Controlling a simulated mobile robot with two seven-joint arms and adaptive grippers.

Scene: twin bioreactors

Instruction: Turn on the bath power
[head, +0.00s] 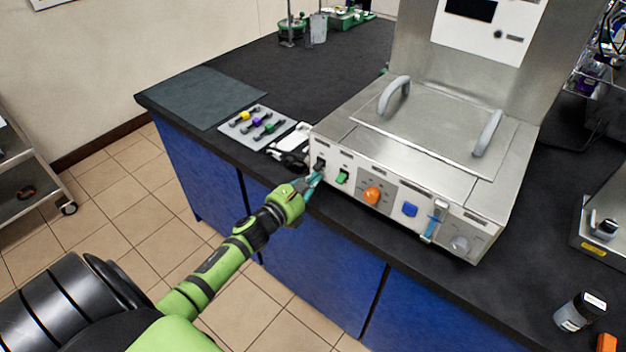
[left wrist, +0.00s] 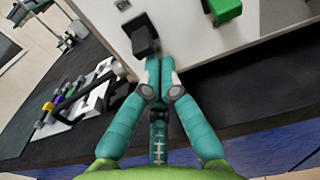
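The bath (head: 440,130) is a metal box with a lid and two grey handles on the bench. Its white front panel carries a black switch (head: 320,165) at the far left, then a green switch (head: 343,176), an orange knob (head: 372,195) and a blue button (head: 410,209). My left gripper (head: 317,178) is at the panel's left end, just below the black switch. In the left wrist view its teal fingertips (left wrist: 160,64) are together with nothing between them. The black switch (left wrist: 143,36) is right beyond the tips; I cannot tell whether they touch. My right gripper is not in view.
Left of the bath are a grey tray (head: 262,136) with coloured-handled tools and a white item with black parts (head: 291,143). A dark mat (head: 207,97) lies at the bench's left corner. A dark-bodied bottle (head: 578,312) stands at the right. Open floor lies before the blue cabinets.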

